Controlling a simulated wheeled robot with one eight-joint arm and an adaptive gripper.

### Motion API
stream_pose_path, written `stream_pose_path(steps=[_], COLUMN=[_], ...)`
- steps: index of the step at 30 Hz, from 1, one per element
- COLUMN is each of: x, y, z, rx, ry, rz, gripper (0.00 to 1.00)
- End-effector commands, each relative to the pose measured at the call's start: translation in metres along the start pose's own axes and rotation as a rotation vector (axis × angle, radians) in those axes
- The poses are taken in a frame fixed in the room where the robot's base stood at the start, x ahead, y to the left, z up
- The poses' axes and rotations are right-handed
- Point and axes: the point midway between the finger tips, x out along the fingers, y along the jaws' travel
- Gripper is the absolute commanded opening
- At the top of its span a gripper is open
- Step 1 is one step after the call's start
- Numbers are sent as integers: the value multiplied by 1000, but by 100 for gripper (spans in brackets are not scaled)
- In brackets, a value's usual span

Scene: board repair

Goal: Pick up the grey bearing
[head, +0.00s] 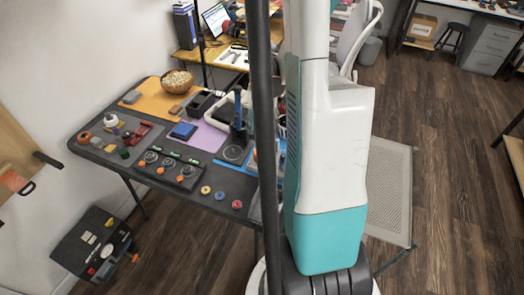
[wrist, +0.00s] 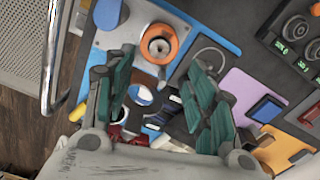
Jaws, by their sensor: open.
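My gripper (wrist: 161,62) shows in the wrist view with its two teal fingers spread apart and nothing held between them. I cannot tell for sure which of these grey parts is the bearing. In the head view my arm and a dark post hide the gripper and most of the blue mat.
The dark table (head: 217,187) holds a lilac mat (head: 205,137), an orange mat (head: 150,100), a bowl (head: 177,82) and a blue box (head: 183,130). Small yellow and red rings lie near its front edge. In the wrist view, a blue-and-white roll (wrist: 140,94) and clutter show between the fingers.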

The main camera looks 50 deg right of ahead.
Motion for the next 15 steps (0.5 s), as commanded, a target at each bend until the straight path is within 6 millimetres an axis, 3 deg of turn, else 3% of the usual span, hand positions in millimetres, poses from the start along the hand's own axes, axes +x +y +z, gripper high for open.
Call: stream_pose_path(steps=[1, 6, 15], x=[15, 41, 58], y=[0, -1, -1], z=[-1, -1, -1], rx=[-1, -1, -2], ry=[0, 1, 1], rz=[0, 0, 0], gripper=[51, 51, 51])
